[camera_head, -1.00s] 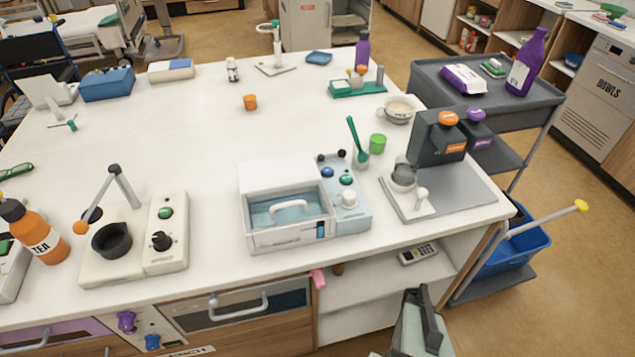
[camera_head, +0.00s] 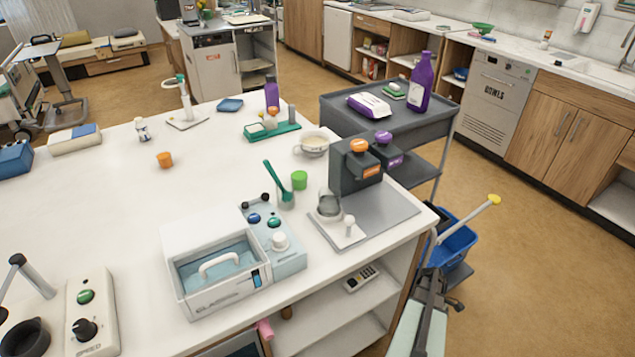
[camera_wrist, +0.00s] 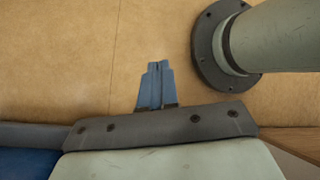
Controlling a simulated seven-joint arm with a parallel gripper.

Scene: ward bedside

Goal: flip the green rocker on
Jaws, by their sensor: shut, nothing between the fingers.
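Two green round controls show in the head view, and I cannot tell which is the green rocker. One green control (camera_head: 274,222) sits on the side panel of the white lidded device (camera_head: 215,290), beside a blue control (camera_head: 254,218) and above a pale knob (camera_head: 280,241). The other green control (camera_head: 86,297) is on the white speed unit (camera_head: 95,325) at lower left, above a black knob (camera_head: 85,330). Their on or off positions are too small to read. My gripper (camera_wrist: 155,68) is shut and empty in the wrist view, over bare floor, away from both.
A grey dispenser (camera_head: 352,168) stands at the right end of the white table (camera_head: 115,200). A green spoon (camera_head: 277,177) stands in a cup behind the lidded device. A grey cart (camera_head: 340,105) and blue bucket (camera_head: 455,243) are right of the table. Open floor lies further right.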

